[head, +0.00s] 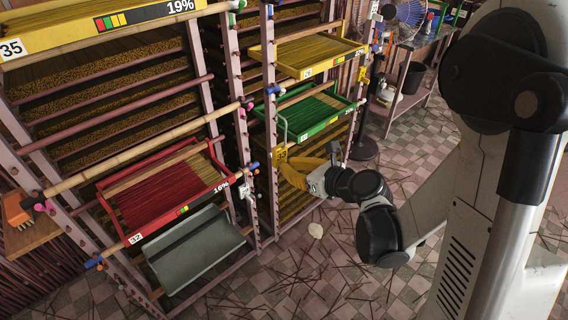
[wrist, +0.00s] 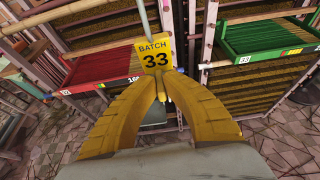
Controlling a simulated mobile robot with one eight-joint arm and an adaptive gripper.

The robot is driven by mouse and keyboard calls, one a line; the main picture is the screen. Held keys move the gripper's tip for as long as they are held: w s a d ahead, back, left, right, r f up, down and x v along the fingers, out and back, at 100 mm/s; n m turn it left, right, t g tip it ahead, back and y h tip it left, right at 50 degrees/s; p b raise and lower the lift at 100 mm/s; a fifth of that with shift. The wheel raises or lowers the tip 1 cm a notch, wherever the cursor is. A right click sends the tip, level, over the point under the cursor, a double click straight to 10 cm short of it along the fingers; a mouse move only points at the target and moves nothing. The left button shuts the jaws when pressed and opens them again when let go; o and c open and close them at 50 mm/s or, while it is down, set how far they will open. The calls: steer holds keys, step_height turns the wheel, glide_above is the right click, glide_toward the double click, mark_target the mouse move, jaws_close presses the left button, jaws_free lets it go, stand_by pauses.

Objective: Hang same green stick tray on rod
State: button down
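The green tray (head: 335,117) holds green sticks and sits in the right-hand rack. It also shows at upper right in the wrist view (wrist: 285,54). My gripper (head: 286,160) is just below and left of this tray. In the wrist view its yellow fingers (wrist: 161,92) come together on the lower stem of a yellow tag (wrist: 154,56) reading BATCH 33. A pale curved hook (head: 281,128) rises from the tag beside the tray's left end. I cannot tell whether the hook rests on a rod. Horizontal rods cross the rack, one wooden rod (head: 305,97) just above the green tray.
A red-stick tray (head: 168,190) marked 16% hangs at left, with a grey empty-looking tray (head: 192,247) below it. A yellow tray (head: 305,52) is above the green one. Rack posts stand close around my gripper. The tiled floor (head: 330,270) is littered with sticks.

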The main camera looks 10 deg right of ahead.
steer(key=shift+s+d+b, duration=0.35)
steer(key=shift+s+d, duration=0.35)
steer(key=shift+s, duration=0.35)
steer(key=shift+s+d+b, duration=0.3)
steer(key=shift+s+d, duration=0.4)
steer(key=shift+s, duration=0.3)
